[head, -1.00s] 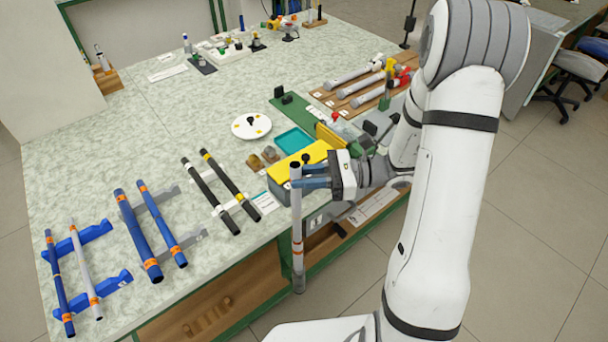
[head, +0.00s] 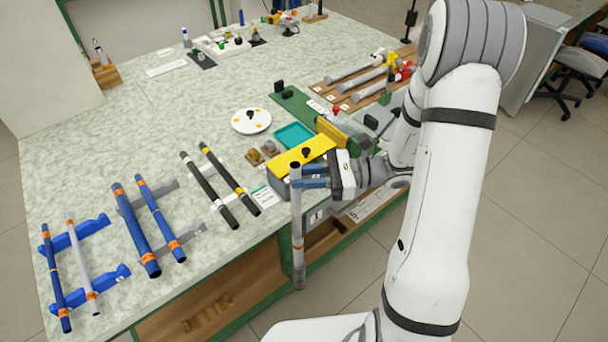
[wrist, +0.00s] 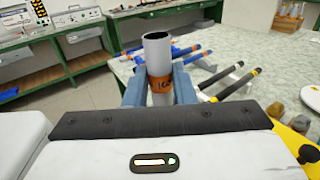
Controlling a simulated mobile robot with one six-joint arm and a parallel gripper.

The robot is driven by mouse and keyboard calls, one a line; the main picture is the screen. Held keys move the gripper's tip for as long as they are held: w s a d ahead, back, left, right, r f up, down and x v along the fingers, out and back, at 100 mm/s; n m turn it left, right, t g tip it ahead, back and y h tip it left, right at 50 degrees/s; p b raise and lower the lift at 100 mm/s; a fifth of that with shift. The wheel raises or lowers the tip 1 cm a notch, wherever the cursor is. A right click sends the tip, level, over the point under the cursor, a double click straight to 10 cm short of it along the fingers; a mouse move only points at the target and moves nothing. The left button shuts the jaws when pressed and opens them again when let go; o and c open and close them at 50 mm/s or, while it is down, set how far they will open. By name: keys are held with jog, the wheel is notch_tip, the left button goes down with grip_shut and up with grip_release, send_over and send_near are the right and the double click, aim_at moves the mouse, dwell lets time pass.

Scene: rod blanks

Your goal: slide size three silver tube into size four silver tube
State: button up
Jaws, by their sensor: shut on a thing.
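My gripper (head: 308,176) is shut on a silver tube (head: 297,222) near its upper end. The tube stands upright, off the table's front edge, with orange bands on its lower part. In the wrist view the tube (wrist: 157,52) shows an open upper end and an orange band with a mark I cannot read surely, between my fingers (wrist: 159,92). Several silver tubes (head: 350,74) lie on a wooden board at the back right. A pale tube (head: 81,262) with an orange band lies on the blue rack at the left. I cannot read the sizes.
The blue rack (head: 85,233) also holds a dark blue tube. Blue tubes (head: 134,228) lie on a grey rack, and black tubes (head: 208,190) lie beside them. A yellow-topped block (head: 305,157) and a teal tray (head: 294,136) are near my gripper.

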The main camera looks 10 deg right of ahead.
notch_tip(320, 180, down, 11)
jog(key=b, duration=0.7)
dwell(3.1)
jog(key=o, duration=0.9)
jog(key=shift+r, duration=0.15)
jog(key=shift+c, duration=0.2)
jog(key=d+b, duration=0.1)
jog(key=d, duration=0.6)
jog(key=shift+d, duration=0.4)
jog(key=shift+s+r, duration=0.1)
